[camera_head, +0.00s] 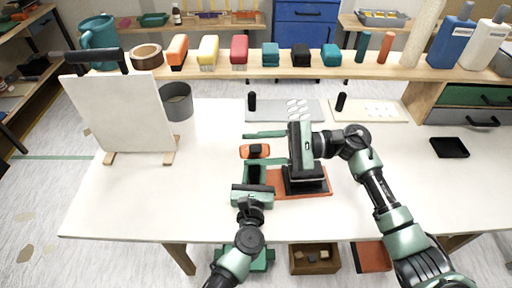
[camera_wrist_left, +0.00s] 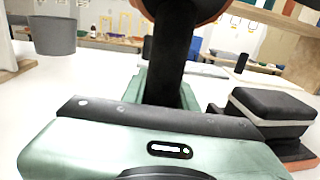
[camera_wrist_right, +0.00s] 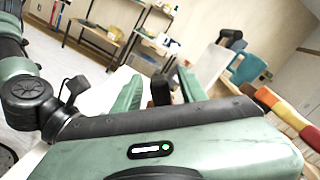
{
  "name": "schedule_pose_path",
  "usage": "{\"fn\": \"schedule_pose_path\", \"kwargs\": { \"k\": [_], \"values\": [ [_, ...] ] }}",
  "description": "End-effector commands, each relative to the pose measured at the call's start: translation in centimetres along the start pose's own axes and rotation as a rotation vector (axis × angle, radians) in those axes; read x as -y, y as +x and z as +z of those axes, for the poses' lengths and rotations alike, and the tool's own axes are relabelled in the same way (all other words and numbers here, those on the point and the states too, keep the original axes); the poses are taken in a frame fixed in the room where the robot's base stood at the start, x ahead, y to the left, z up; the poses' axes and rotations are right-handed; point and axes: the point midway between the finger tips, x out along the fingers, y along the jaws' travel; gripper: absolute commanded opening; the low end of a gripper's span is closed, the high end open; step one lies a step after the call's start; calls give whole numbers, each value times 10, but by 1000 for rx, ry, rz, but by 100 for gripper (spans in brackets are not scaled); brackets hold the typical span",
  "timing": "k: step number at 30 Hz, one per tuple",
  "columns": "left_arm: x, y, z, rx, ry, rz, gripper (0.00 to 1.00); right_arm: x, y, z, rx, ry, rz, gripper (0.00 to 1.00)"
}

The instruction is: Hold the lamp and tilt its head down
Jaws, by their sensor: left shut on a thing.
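The lamp has an orange head (camera_head: 255,151) with a dark middle and a black post (camera_wrist_left: 172,50), upright in the left wrist view. My left gripper (camera_head: 254,174) is shut on the post, below the head. My right gripper (camera_head: 264,149) comes in from the right. Its two fingers are spread, one on the far side and one on the near side of the head. In the right wrist view a dark part of the lamp (camera_wrist_right: 160,90) shows between the fingers, with gaps beside it. The lamp's foot is mostly hidden by my left gripper.
A black block with a grey band (camera_wrist_left: 270,108) stands on an orange plate (camera_head: 318,193) right of the post. A white board on feet (camera_head: 120,115) and a grey cup (camera_head: 177,101) stand at left. A shelf (camera_head: 225,73) of tools runs behind. The table's front left is clear.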

Motion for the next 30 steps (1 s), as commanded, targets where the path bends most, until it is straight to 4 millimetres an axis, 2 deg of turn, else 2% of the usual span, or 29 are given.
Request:
{"fn": "schedule_pose_path", "kwargs": {
  "k": [1, 4, 8, 18, 21, 25, 30],
  "values": [
    [-1, -2, -7, -12, 3, 0, 0, 0, 0, 0, 1, 0, 0, 42],
    [-1, -2, -7, -11, 3, 0, 0, 0, -2, 0, 0, 0, 0, 42],
    [-1, -2, -7, -11, 3, 0, 0, 0, -16, -1, -2, 1, -1, 42],
    [-1, -2, -7, -11, 3, -1, 0, -1, -87, 0, -4, -1, 0, 42],
    [0, -2, -7, -11, 3, -1, 0, -1, -103, 0, -3, -1, 0, 42],
    [0, -2, -7, -11, 3, -1, 0, -1, -116, 1, 0, -1, -1, 42],
    [0, -2, -6, -11, 3, -1, 0, -1, -121, 1, 0, -2, 0, 42]
  ]
}}
